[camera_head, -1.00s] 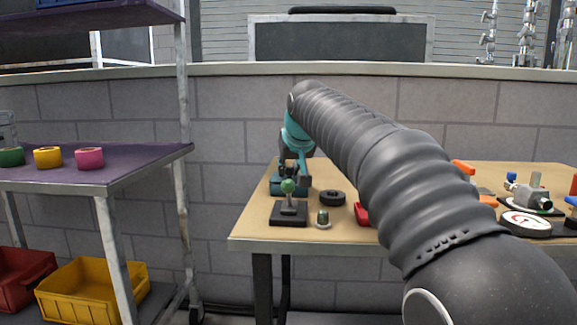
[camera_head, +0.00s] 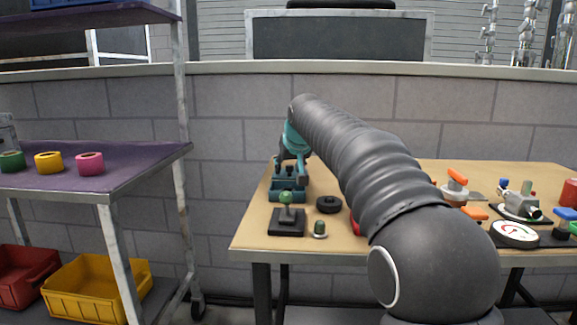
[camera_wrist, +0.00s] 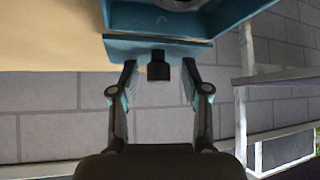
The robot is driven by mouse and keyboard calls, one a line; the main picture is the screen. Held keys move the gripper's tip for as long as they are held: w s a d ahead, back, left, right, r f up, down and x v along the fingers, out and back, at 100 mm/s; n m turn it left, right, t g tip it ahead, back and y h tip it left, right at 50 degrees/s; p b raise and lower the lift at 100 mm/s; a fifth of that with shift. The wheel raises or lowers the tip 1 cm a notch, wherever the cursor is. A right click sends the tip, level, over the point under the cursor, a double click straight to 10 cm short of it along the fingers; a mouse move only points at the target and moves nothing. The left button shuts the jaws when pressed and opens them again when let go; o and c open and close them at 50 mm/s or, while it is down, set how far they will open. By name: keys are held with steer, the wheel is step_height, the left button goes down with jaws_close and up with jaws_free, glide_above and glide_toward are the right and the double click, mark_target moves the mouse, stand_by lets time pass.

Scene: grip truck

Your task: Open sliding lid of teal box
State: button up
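The teal box (camera_head: 288,195) stands at the table's back left. In the wrist view the box (camera_wrist: 125,17) fills the top, with part of its inside and a grey round thing in it showing. A teal lid panel (camera_wrist: 192,53) with a black knob (camera_wrist: 158,71) juts out from its near side. My gripper (camera_wrist: 158,76) is open, one finger on each side of the knob, with gaps between fingers and knob. In the head view my gripper (camera_head: 292,168) is at the box; the lid is hard to make out there.
A gauge (camera_head: 514,234) and other parts lie at right. A purple shelf (camera_head: 110,175) stands left.

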steer(key=shift+r, duration=0.1)
steer(key=v, duration=1.2)
steer(key=shift+s, duration=0.1)
